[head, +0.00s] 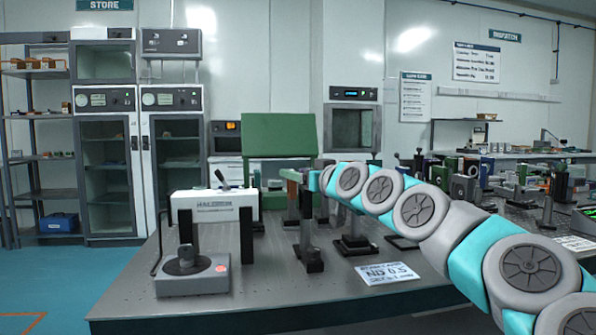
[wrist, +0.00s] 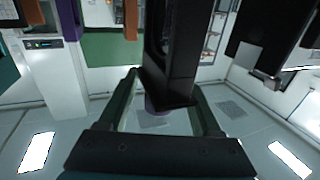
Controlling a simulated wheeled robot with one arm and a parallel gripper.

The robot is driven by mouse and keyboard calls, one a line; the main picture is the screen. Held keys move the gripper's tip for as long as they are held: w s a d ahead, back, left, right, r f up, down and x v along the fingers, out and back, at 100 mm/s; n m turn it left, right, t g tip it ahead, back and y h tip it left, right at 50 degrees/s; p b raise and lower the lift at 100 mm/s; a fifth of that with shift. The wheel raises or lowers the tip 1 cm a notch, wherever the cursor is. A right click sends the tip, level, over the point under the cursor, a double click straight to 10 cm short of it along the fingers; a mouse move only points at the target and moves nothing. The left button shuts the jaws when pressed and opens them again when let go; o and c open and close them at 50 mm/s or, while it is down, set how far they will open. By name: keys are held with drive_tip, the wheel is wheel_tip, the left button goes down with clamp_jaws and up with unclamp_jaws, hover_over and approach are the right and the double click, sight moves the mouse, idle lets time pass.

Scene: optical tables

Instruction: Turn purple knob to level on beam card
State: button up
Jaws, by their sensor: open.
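The beam card (head: 388,273) lies on the optical table and its large text looks like "ND 0.5". My gripper (wrist: 165,88) is open in the wrist view, its two dark fingers on either side of a black upright block (wrist: 172,60). A small purple round part (wrist: 155,104), possibly the purple knob, shows partly behind the block's end, between the fingers. I cannot tell whether the fingers touch anything. In the head view my arm reaches left over the table to the dark posts, and the purple knob cannot be made out there.
The optical table (head: 255,300) carries a white instrument (head: 214,203) and a grey base with a dark knob (head: 185,275) at left. Several mounts crowd the right side behind my arm. A green panel (head: 280,135) stands behind.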

drive_tip(key=shift+w+a, duration=0.2)
drive_tip(key=shift+w, duration=0.15)
clamp_jaws()
idle(0.4)
